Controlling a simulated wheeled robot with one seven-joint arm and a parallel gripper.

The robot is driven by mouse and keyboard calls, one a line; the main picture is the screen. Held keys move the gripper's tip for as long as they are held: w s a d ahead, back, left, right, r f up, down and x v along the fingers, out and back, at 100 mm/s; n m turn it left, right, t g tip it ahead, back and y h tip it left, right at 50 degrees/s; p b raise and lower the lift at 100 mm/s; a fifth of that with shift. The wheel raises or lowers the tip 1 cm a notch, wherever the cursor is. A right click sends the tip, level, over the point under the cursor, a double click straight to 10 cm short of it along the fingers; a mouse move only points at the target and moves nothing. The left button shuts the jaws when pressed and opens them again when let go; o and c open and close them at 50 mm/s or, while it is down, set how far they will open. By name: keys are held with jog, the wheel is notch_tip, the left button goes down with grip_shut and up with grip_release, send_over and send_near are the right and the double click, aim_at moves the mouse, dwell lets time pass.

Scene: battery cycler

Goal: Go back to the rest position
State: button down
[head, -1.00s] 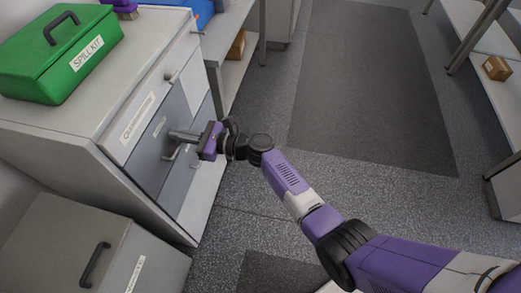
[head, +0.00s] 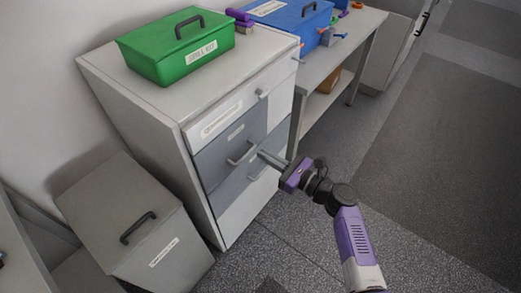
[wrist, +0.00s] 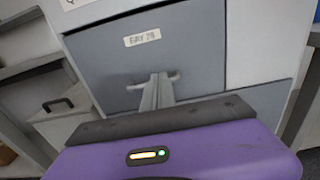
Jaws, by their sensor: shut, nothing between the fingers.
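My gripper (head: 264,155) is shut and empty in the head view, its fingers pointing left at the grey drawer fronts of the cabinet (head: 150,110). In the wrist view the closed fingers (wrist: 158,80) overlap the middle of a drawer handle (wrist: 134,86) below a label that reads like "BAY 28". The same handle (head: 240,155) shows just left of the fingertips in the head view. I cannot tell whether the fingers touch it. The drawers look closed.
A green spill kit box (head: 178,55) and a purple brush (head: 238,16) are on the cabinet top. A grey lidded bin (head: 125,215) stands at the left. A bench with a blue case (head: 290,22) is behind. The floor (head: 400,215) at right is clear.

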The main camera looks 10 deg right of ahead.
jog(key=v, duration=0.7)
jog(key=shift+d, duration=0.2)
jog(key=shift+s+r, duration=0.1)
jog(key=w+d+n+t+h, duration=0.1)
jog(key=w+d+n+h, duration=0.2)
jog(key=s+d+f+n+t+h, duration=0.1)
jog(key=s+d+f+n+h, duration=0.1)
jog(key=s+d+n+h, duration=0.3)
jog(key=s+d+f+n+h, duration=0.2)
jog(key=s+n+h, duration=0.2)
jog(key=s, duration=0.4)
jog(key=s+a+r+n, duration=0.1)
jog(key=s+r+n, duration=0.4)
jog(key=s, duration=0.5)
jog(key=s+a+r+n, duration=0.1)
jog(key=s+r+n, duration=0.4)
jog(key=s, duration=0.5)
jog(key=s+a+r+n, duration=0.1)
jog(key=s+r+n, duration=0.4)
jog(key=s, duration=0.6)
jog(key=shift+a+h, duration=0.2)
jog(key=shift+h, duration=0.2)
